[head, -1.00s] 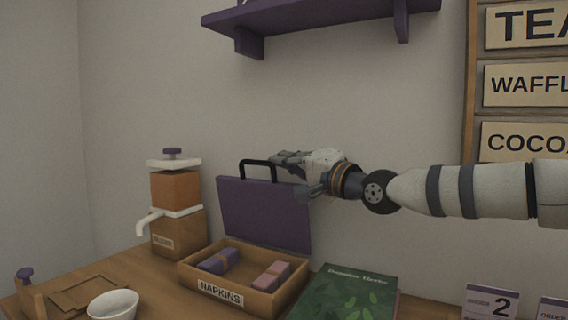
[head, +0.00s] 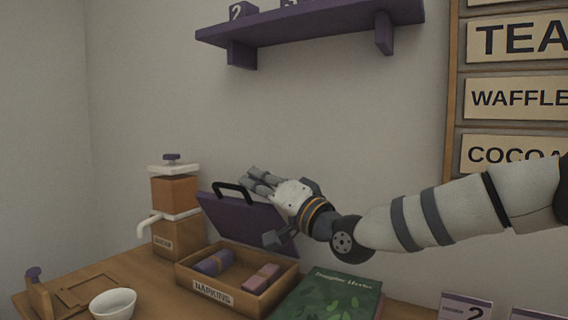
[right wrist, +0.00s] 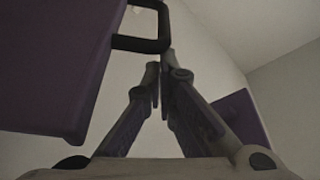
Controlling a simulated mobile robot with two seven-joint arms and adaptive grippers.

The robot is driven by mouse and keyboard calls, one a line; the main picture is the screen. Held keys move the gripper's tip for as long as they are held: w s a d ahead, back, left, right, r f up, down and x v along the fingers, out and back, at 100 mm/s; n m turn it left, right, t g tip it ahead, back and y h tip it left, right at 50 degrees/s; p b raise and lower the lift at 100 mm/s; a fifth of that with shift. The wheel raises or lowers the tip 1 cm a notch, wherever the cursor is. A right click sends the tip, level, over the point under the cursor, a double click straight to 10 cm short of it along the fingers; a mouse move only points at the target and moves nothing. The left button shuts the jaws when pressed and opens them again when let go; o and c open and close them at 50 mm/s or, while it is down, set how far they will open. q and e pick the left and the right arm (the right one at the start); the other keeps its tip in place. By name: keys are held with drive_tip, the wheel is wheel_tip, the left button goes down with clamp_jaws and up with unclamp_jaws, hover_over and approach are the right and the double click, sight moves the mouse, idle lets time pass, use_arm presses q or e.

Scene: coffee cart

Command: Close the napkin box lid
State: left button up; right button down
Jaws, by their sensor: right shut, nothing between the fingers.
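The napkin box (head: 212,290) is a wooden tray with a "NAPKINS" label on the wooden table. The black handle (head: 233,188) stands on the lid's upper edge. Rolled purple napkins (head: 214,263) and pink ones (head: 262,277) lie inside. My right gripper (head: 256,177) is shut and empty, at the upper edge of the lid behind the handle. In the right wrist view, the lid (right wrist: 50,65) is at left and the handle (right wrist: 150,44) is close to the fingertips (right wrist: 158,75). My left gripper is not in view.
A wooden dispenser (head: 176,192) with a white spout stands left of the box. A white bowl (head: 113,304) is at front left. A green book (head: 328,297) lies right of the box. A purple shelf (head: 310,28) hangs above.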

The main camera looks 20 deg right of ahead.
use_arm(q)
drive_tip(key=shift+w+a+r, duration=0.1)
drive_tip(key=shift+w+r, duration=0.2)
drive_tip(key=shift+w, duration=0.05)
use_arm(e)
drive_tip(key=s+a+f+n+y, duration=0.2)
drive_tip(key=s+a+f+n, duration=0.3)
drive_tip(key=f, duration=0.3)
drive_tip(key=shift+s+a+g, duration=0.3)
drive_tip(key=shift+s+a, duration=0.4)
drive_tip(key=shift+a, duration=0.2)
drive_tip(key=shift+f, duration=0.1)
